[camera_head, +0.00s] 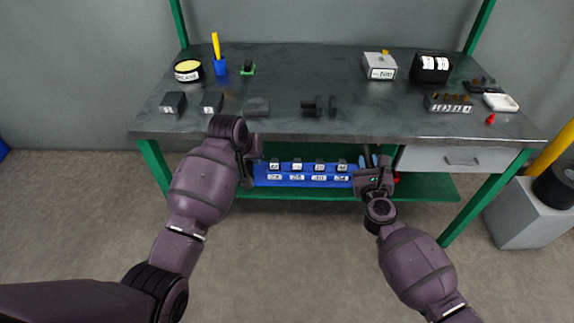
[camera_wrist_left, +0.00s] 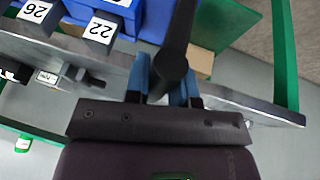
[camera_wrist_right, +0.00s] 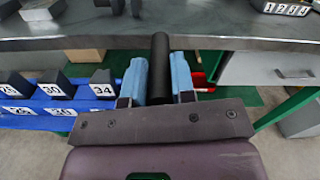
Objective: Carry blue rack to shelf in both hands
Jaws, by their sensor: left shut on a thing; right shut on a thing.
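The blue rack (camera_head: 308,184) is held level between my grippers, in front of the green lower shelf (camera_head: 430,188) and below the tabletop's front edge. Several dark blocks with white number labels sit in it. My left gripper (camera_head: 249,166) is at its left end, shut on a dark bar there; the left wrist view shows the rack's blue body (camera_wrist_left: 153,22) beside the fingers. My right gripper (camera_head: 370,162) is shut on the dark bar at the right end, with the rack (camera_wrist_right: 55,123) to the left in the right wrist view. Whether the rack touches the shelf cannot be told.
The grey workbench top (camera_head: 290,90) overhangs the shelf and holds small tools and blocks. A drawer (camera_head: 440,158) hangs under its right side. A red object (camera_wrist_right: 203,80) lies under the bench near my right gripper. A grey pedestal (camera_head: 530,215) stands at right.

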